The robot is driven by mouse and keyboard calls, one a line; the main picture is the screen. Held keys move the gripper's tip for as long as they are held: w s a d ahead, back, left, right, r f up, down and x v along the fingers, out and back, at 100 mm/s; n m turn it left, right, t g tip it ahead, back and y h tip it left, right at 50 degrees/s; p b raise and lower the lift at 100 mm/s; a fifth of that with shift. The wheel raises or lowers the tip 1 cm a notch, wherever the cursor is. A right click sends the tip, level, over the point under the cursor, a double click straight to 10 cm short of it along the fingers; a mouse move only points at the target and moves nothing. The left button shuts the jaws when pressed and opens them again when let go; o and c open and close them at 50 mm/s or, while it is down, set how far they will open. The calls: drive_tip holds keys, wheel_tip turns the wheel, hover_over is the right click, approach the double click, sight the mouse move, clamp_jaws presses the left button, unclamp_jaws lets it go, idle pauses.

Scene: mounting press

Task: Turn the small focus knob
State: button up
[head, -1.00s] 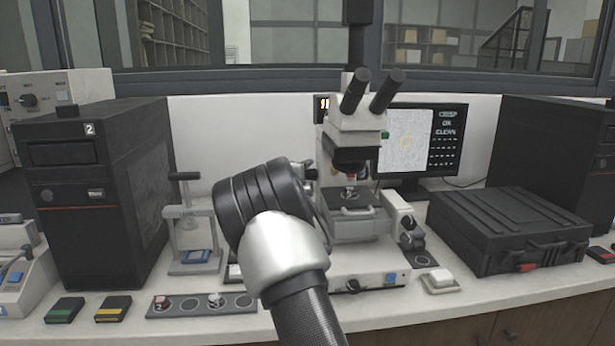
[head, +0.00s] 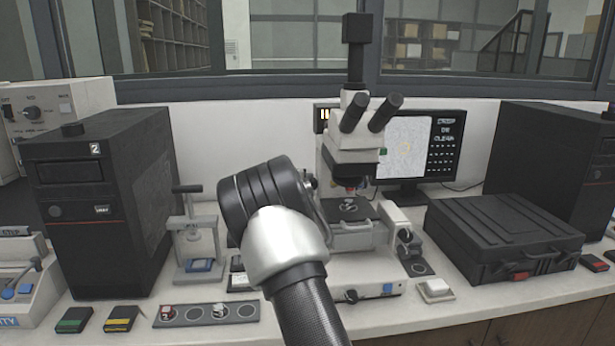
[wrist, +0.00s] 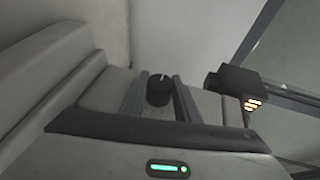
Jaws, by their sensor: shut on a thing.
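In the wrist view, the small focus knob (wrist: 157,92) is a black knob with a white line on its end. It sits between the two grey fingers of my gripper (wrist: 159,80), which is shut on it. In the head view, the white microscope (head: 354,142) with black eyepieces stands at the centre, its stage (head: 352,226) below the objective. My arm comes up in front of the microscope's left side and hides most of the gripper and the gripped knob there.
A monitor (head: 440,145) stands behind the microscope. A closed black case (head: 505,232) is to the right, and a black tower (head: 95,210) to the left. A small press (head: 192,238) and a strip with round recesses (head: 206,312) lie left of my arm.

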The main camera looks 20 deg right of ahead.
drive_tip(key=o, duration=1)
drive_tip(key=shift+o, duration=0.2)
drive_tip(key=shift+s+a, duration=0.1)
drive_tip(key=v, duration=1.7)
drive_tip(key=shift+s, duration=0.1)
